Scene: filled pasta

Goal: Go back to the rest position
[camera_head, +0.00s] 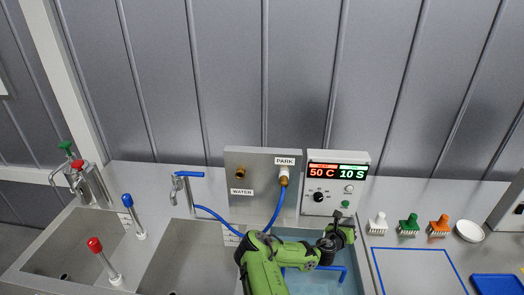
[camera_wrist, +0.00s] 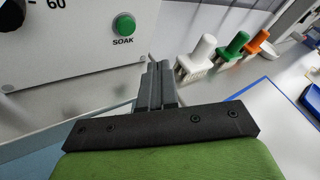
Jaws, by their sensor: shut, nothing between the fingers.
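My gripper (camera_wrist: 155,85) shows in the wrist view with its two dark fingers pressed together and nothing between them. It is in front of the white control box, to the right of and below the green SOAK button (camera_wrist: 124,25). In the head view my green arm reaches up from the bottom, and my gripper (camera_head: 328,243) is over the right-hand basin, just below the control box (camera_head: 322,199). The box display reads 50 C and 10 S.
White (camera_head: 377,223), green (camera_head: 409,225) and orange (camera_head: 439,226) brushes stand right of the box, beside a white round dish (camera_head: 469,231). A blue hose (camera_head: 212,215) runs to the PARK fitting (camera_head: 284,174).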

